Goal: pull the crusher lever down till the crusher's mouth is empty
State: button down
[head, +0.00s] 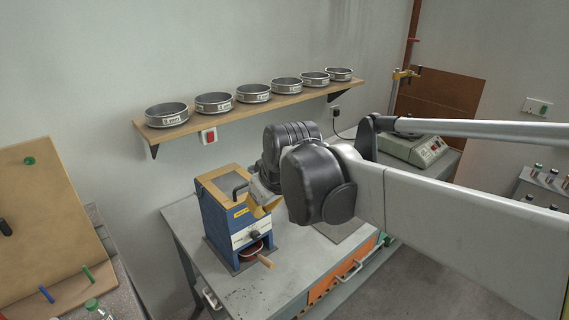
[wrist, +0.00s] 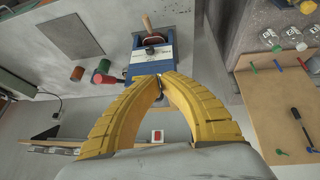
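The crusher (head: 226,226) is a blue box with a wooden-edged top and a pale front panel, standing on the bench. It also shows in the wrist view (wrist: 140,68), beyond my fingertips. A black bent bar (head: 238,191), which looks like the lever, stands at its top and runs behind my gripper. My gripper (head: 263,210) is over the crusher's upper right side. Its yellow fingers come together at the tips in the wrist view (wrist: 160,80), with no clear object between them. A red pan (head: 251,251) with a wooden handle sits in the lower opening.
A shelf (head: 245,108) with several sieves hangs on the wall behind. Red (wrist: 103,77) and green (wrist: 77,73) items stand beside the crusher in the wrist view. A pegboard (head: 45,225) stands at left.

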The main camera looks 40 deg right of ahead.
jog(key=w+d+r+p, duration=0.3)
jog(key=w+d, duration=0.1)
jog(key=d, duration=0.4)
jog(key=w+d+r+n+g+p, duration=0.1)
jog(key=w+d+r+p, duration=0.2)
jog(key=d, duration=0.5)
jog(key=shift+w+r+p, duration=0.25)
jog(key=shift+w+p, duration=0.25)
jog(key=shift+w, duration=0.25)
jog(key=b+x, duration=0.1)
jog(key=x, duration=0.8)
jog(key=shift+w+d+f+b, duration=0.1)
jog(key=shift+w+f+b, duration=0.05)
jog(key=shift+f+b, duration=0.25)
jog(key=f, duration=0.2)
jog(key=s+f, duration=0.1)
jog(key=shift+d+b, duration=0.3)
jog(key=shift+d, duration=0.1)
jog(key=shift+s+f, duration=0.1)
jog(key=shift+f, duration=0.3)
jog(key=shift+f, duration=0.1)
